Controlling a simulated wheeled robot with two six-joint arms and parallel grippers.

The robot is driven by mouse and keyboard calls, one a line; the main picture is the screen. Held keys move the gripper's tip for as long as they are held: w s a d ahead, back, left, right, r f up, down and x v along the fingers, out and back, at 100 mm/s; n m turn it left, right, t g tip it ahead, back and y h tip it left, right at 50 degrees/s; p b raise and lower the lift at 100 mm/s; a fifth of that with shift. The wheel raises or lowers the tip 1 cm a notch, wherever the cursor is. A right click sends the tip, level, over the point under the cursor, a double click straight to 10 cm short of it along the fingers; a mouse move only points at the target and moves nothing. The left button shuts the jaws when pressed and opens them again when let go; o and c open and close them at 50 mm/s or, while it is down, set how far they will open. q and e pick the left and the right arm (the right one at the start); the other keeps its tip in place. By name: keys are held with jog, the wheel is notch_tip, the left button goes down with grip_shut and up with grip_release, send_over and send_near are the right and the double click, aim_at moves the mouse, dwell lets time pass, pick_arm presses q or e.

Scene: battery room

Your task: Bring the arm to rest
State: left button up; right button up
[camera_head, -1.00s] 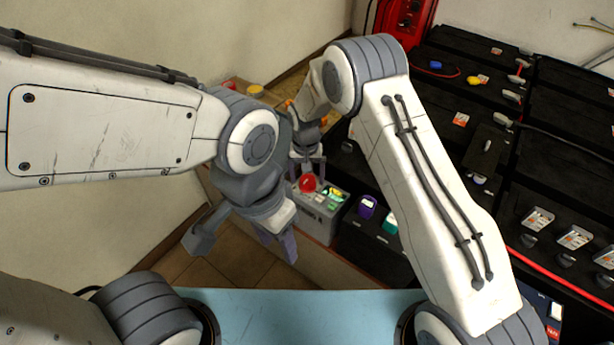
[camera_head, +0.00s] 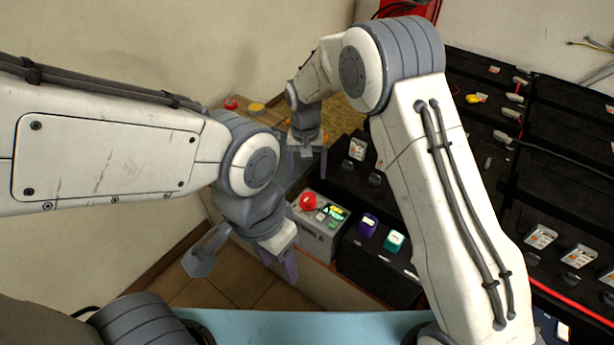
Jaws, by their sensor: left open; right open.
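My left arm comes in from the left, and its gripper (camera_head: 276,268) points down, open and empty, in front of the grey box. My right arm reaches up from the lower right and bends over at the top. Its gripper (camera_head: 306,163) points down, open, with nothing seen between the fingers, beyond the grey box. The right gripper is above and a little right of the left one in the picture, with a gap between them.
A grey box (camera_head: 318,243) with a red knob (camera_head: 307,201) stands near the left gripper. Purple (camera_head: 368,224) and teal (camera_head: 395,240) items sit beside it on a black battery. Black batteries with terminals fill the right. A light blue surface (camera_head: 300,328) lies at the bottom.

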dwell(0.4)
jog(key=s+a+r+n+p, duration=0.1)
jog(key=s+r+n+p, duration=0.1)
jog(key=s+r, duration=0.6)
jog(key=s+d+r+n+p, duration=0.1)
jog(key=s+r, duration=0.3)
jog(key=s, duration=0.4)
jog(key=s+d+r+n+y+p, duration=0.1)
jog(key=s+d+r+n+p, duration=0.1)
jog(key=s, duration=0.6)
jog(key=s+d+r+n+p, duration=0.1)
jog(key=s+d+r+n, duration=0.2)
jog(key=s+r, duration=0.3)
jog(key=shift+s+d+r+p, duration=0.2)
jog(key=shift+s+p, duration=0.1)
jog(key=shift+s, duration=0.65)
